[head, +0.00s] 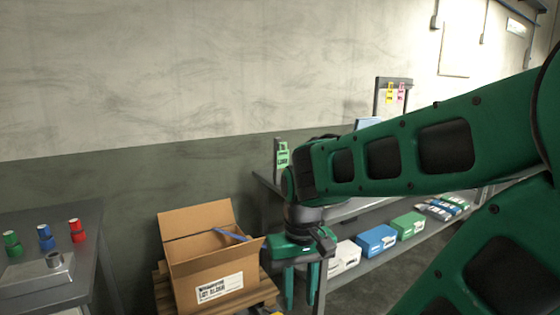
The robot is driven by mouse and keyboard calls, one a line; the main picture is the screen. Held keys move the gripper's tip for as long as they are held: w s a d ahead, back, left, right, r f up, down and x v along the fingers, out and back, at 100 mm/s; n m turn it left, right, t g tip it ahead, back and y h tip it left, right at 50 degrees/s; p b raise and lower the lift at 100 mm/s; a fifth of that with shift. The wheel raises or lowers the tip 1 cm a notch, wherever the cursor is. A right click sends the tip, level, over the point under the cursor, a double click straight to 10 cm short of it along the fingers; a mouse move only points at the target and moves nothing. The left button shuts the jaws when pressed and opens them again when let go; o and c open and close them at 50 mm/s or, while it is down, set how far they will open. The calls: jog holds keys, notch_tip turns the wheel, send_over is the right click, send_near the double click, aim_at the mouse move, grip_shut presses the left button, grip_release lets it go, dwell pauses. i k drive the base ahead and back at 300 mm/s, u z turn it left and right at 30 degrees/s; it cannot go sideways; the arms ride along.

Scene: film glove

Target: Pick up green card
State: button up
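A green card (283,155) with dark print hangs upright on a small dark stand at the left end of the long grey bench (262,183). My gripper (301,290) points down in front of the bench, below and slightly right of the card. Its two green fingers are apart with nothing visible between them, and it does not touch the card. My forearm and wrist hide much of the bench top just right of the card.
An open cardboard box (205,284) stands on a pallet left of my gripper. A grey table (85,215) at the left holds green, blue and red capped items. White, blue (376,240) and green (408,225) boxes sit on the lower shelf. Yellow (390,94) and pink (401,92) cards hang farther back.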

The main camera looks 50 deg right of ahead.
aim_at(282, 156)
jog(key=u, duration=2.2)
jog(key=k, duration=1.55)
jog(key=z, duration=2.35)
